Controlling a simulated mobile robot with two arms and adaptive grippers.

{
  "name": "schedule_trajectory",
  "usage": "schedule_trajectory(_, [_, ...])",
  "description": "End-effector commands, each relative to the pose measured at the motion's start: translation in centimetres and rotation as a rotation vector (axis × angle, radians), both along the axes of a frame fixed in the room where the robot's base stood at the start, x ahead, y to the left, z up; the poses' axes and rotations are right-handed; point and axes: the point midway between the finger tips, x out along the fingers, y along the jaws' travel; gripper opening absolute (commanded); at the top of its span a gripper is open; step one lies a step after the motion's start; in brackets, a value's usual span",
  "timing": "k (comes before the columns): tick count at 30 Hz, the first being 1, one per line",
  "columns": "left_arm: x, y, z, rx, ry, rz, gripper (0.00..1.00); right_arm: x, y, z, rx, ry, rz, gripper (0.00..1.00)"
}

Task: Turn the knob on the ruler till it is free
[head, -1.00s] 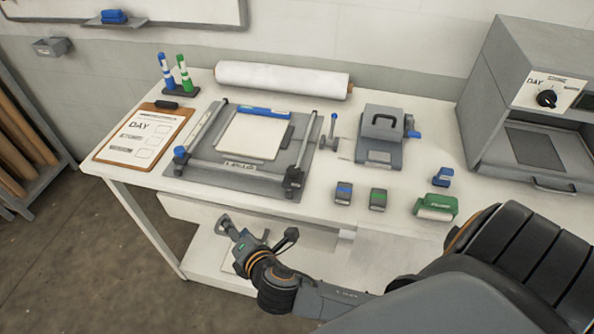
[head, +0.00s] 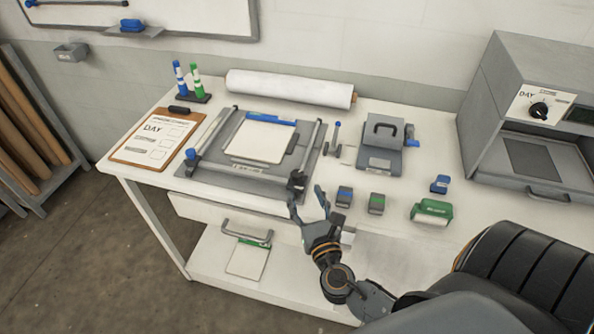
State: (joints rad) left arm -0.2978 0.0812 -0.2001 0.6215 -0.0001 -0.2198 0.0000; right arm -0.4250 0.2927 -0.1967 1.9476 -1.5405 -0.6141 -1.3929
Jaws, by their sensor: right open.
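The ruler (head: 243,178) is a grey bar across the front of a dark board (head: 270,163) on the table. A round blue knob (head: 191,154) stands at its left end, and a black block or knob (head: 297,181) sits at its right end. My right gripper (head: 309,202) is open and empty, fingers pointing up the picture, just in front of the black part. One fingertip appears close to it; I cannot tell whether they touch. My left gripper is not in view.
Small grey blocks with blue (head: 344,197) and green (head: 376,204) marks lie right of my gripper. A hand press (head: 382,158), a green roller-like tool (head: 431,212) and a large grey machine (head: 535,125) stand farther right. A drawer handle (head: 246,232) sticks out below the table top.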

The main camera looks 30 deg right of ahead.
Motion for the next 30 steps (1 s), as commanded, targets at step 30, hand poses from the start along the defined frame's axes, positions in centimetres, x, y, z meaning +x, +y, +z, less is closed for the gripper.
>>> schedule_trajectory(30, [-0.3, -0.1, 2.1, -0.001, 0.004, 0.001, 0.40, 7.5, -2.5, -0.1, 0.003, 0.000, 0.000, 0.15])
